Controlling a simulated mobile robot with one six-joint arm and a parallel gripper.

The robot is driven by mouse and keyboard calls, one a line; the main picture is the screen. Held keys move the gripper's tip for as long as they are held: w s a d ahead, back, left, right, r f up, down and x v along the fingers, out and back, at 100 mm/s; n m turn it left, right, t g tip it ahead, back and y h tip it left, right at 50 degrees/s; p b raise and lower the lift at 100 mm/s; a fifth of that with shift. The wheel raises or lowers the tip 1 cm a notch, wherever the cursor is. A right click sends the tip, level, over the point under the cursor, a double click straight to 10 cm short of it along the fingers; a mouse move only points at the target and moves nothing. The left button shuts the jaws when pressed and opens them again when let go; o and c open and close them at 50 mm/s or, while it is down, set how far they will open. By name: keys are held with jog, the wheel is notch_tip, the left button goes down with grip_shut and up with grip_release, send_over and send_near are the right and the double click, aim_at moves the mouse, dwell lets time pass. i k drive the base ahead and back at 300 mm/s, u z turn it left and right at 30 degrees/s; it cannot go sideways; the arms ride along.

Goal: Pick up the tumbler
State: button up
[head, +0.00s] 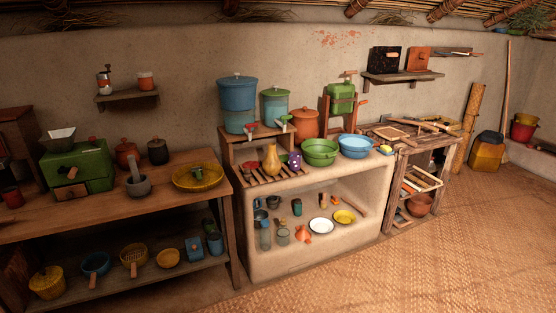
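I cannot tell for certain which vessel is the tumbler. A purple cup-like vessel with pale spots (294,161) stands upright on the clay stand's top, right of a yellow gourd-shaped jug (271,160). A small dark green cup (297,207) stands on the shelf inside the stand. Lower on that side are a greyish-blue glass-like vessel (265,238) and a pale greenish one (283,237). All are small in this view. My gripper is not in view, and nothing shows what it holds.
The clay stand (262,266) also bears a green basin (320,152) and a blue basin (355,146). A wooden table (110,213) stands left, a wooden rack (395,180) right. The matted floor (460,250) is clear in front and to the right.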

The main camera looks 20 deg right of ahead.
aim_at(294, 158)
jog(key=u, duration=0.35)
jog(key=i, duration=0.95)
jog(key=u, duration=0.25)
